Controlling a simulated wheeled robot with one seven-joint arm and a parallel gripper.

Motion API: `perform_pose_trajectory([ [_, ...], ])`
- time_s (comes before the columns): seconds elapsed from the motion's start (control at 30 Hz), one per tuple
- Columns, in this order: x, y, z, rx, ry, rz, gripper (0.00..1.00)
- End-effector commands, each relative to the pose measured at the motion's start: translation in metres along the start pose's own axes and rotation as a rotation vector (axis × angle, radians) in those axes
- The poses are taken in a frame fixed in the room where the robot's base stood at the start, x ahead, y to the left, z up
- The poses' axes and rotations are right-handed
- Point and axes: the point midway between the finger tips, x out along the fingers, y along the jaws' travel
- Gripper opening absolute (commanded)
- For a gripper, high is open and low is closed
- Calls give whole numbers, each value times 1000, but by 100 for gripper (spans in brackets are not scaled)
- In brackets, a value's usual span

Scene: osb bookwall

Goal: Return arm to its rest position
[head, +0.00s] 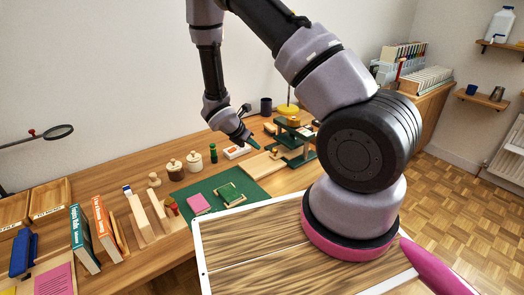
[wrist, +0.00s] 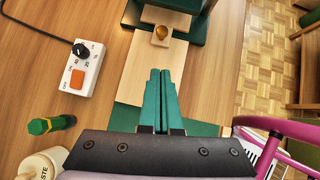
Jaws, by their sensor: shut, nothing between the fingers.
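My gripper (head: 249,144) has green fingers and hangs over the back part of the long wooden desk, at the end of my raised, bent arm. In the wrist view the two green fingers (wrist: 164,98) lie side by side, shut and empty. They point over a pale wooden board (wrist: 150,55) that leads to a green press-like device (wrist: 200,25) with a brass knob. In the head view this green device (head: 292,135) stands just right of my gripper. Whether the fingertips touch the board cannot be told.
A white control box (wrist: 84,68) with an orange switch and a green bottle (wrist: 50,125) are left of the fingers. A green mat (head: 200,212) holds a pink pad and a green book. Lidded jars (head: 194,162) and upright books (head: 104,228) stand further left. Air above the desk is open.

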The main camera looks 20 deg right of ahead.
Motion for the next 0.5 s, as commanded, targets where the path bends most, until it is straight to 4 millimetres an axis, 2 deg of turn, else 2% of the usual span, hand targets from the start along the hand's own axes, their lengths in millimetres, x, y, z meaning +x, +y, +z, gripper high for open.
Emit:
perform_pose_trajectory([
  [0.03, -9, 1, 0, 3, 0, 3, 0],
  [0.13, -20, 1, 0, 2, 1, 2, 0],
  [0.37, -29, 0, 2, 12, 1, -1, 0],
  [0.5, -47, -2, 24, 142, 16, -9, 0],
])
